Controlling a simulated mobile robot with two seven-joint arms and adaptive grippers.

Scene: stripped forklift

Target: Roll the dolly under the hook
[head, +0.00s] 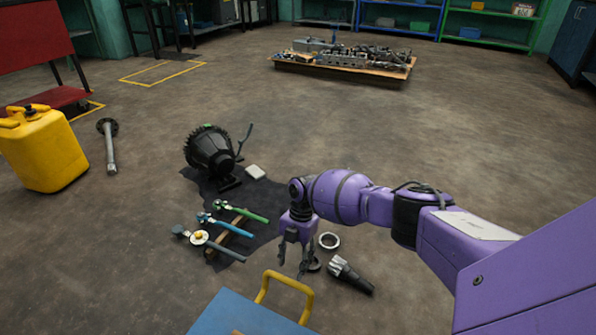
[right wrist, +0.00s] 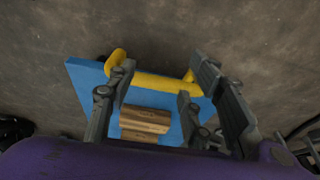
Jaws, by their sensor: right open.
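The dolly (head: 240,314) is a blue flat deck with a yellow handle (head: 286,282) at the bottom of the head view, partly cut off. My right gripper (head: 292,262) points down above and just behind the handle, with its fingers apart and empty. In the right wrist view the blue deck (right wrist: 88,78) carries wooden blocks (right wrist: 146,119), and the yellow handle (right wrist: 155,84) shows between the fingers of my right gripper (right wrist: 165,82). I cannot tell whether the fingers touch the handle. No hook can be made out. My left gripper is not in view.
A dark mat (head: 265,195) holds a black gear housing (head: 210,150) and several hand tools (head: 225,225). A ring (head: 329,241) and a pinion shaft (head: 350,275) lie right of my gripper. A yellow jerrycan (head: 45,150) stands left. A loaded pallet (head: 345,66) sits at the back.

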